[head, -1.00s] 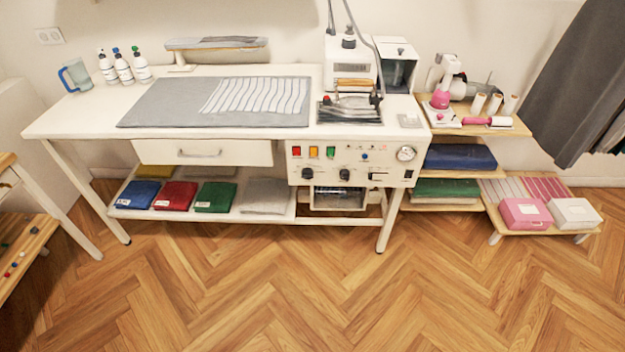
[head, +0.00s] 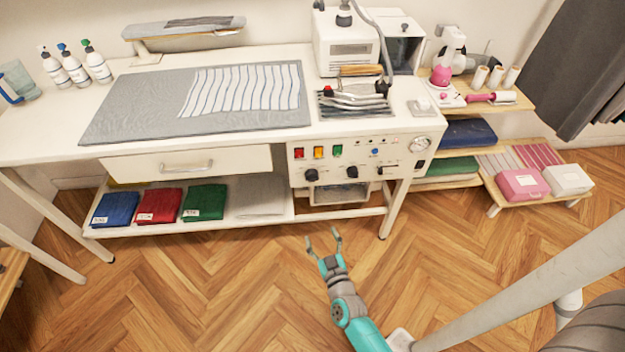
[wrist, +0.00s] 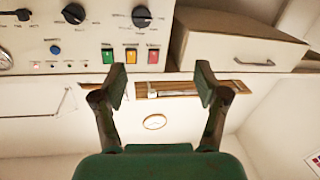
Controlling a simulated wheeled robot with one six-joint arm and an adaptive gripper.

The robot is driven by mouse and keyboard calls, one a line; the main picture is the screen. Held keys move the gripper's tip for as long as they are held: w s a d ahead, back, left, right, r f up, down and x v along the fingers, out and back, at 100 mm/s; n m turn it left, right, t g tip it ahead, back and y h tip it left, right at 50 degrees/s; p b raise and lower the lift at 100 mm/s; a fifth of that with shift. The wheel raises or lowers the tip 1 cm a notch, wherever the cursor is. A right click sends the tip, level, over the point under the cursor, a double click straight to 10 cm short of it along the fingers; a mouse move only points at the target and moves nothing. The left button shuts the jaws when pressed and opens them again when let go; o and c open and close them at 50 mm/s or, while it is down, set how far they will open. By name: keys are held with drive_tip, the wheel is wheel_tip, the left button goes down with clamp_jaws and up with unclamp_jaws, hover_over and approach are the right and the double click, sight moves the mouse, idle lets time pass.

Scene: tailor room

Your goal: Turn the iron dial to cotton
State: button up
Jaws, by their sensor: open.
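The iron (head: 357,101) rests on its pad on the white table, at the right. Below it, the control panel (head: 335,160) has two black dials, a left one (head: 311,174) and a right one (head: 352,171). The wrist view is upside down; these dials show there at the top, the left one (wrist: 141,16) and the right one (wrist: 73,13). Their labels are too small to read, and I cannot tell which is marked cotton. My gripper (head: 323,236) is open and empty in front of the panel, apart from it. Its fingers (wrist: 160,75) show in the wrist view.
Red, yellow and green buttons (head: 319,152) sit above the dials. A gauge (head: 423,143) is at the panel's right. A closed drawer (head: 187,163) is left of the panel. Folded cloths lie on the shelf (head: 270,216) below. The wooden floor (head: 240,290) in front is clear.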

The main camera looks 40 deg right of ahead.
drive_tip(key=m+h, duration=0.1)
drive_tip(key=h, duration=0.1)
approach(313, 180)
drive_tip(key=shift+g, duration=0.3)
drive_tip(key=x, duration=1)
drive_tip(key=shift+w+r, duration=0.1)
drive_tip(key=shift+r, duration=0.2)
drive_tip(key=c, duration=1.1)
